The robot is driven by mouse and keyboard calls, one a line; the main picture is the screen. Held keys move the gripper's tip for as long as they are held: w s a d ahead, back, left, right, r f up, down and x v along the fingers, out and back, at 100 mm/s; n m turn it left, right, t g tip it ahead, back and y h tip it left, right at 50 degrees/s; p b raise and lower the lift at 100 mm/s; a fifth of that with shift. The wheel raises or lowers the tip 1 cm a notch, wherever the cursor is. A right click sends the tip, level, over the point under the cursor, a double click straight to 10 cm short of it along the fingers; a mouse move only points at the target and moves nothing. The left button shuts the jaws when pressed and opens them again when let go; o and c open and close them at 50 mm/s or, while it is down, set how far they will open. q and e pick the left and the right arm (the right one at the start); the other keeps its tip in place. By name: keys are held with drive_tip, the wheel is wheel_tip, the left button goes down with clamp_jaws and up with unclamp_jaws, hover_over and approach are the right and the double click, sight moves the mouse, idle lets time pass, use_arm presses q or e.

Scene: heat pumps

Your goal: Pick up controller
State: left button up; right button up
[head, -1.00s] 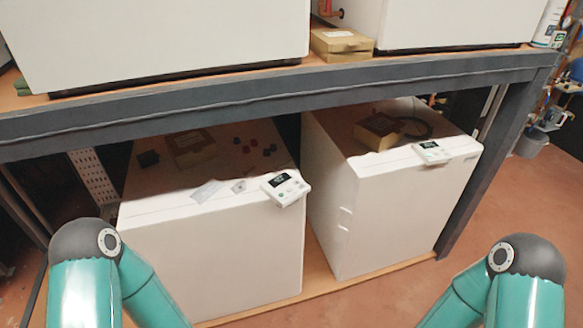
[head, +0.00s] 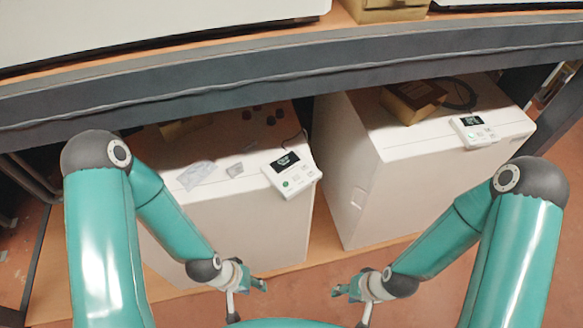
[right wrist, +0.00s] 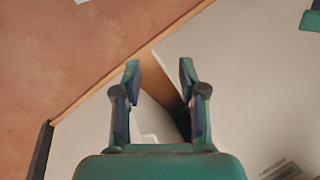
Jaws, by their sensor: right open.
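A second, similar controller (head: 478,132) lies on the top front edge of the right white unit (head: 375,170). My left gripper (head: 262,286) is low in front of the left unit, below the first controller and apart from it; its jaws are too small to judge. My right gripper (head: 338,291) is low near the gap between the units. In the right wrist view the right gripper (right wrist: 160,72) is open with nothing between its fingers.
A dark shelf beam (head: 300,85) runs across above both units and limits room overhead. A cardboard box (head: 412,100) and a dark cable (head: 458,95) lie on the right unit. A bag (head: 196,175) and small dark parts lie on the left unit.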

drive_tip(key=shift+o, duration=1)
drive_tip(key=shift+w+f, duration=0.1)
drive_tip(key=shift+w, duration=0.15)
drive_tip(key=w+d+r+m+t+y+b, duration=0.1)
drive_tip(key=w+d+r+m+t+b, duration=0.15)
drive_tip(key=w+t+b, duration=0.4)
drive_tip(key=w+d+r+m+t+y+b, duration=0.1)
drive_tip(key=w+r+m+t+b, duration=0.2)
drive_tip(key=w+b, duration=0.65)
drive_tip(key=s+a+r+t+y+b, duration=0.25)
drive_tip(key=s+r+y+b, duration=0.25)
drive_tip(key=r+y+b, duration=0.45)
drive_tip(key=g+h+p, duration=0.1)
drive_tip(key=h+p, duration=0.1)
drive_tip(key=p, duration=0.2)
approach(303, 189)
drive_tip(key=shift+m, duration=0.35)
drive_tip(key=shift+b+x, duration=1.1)
drive_tip(key=shift+x, duration=3.7)
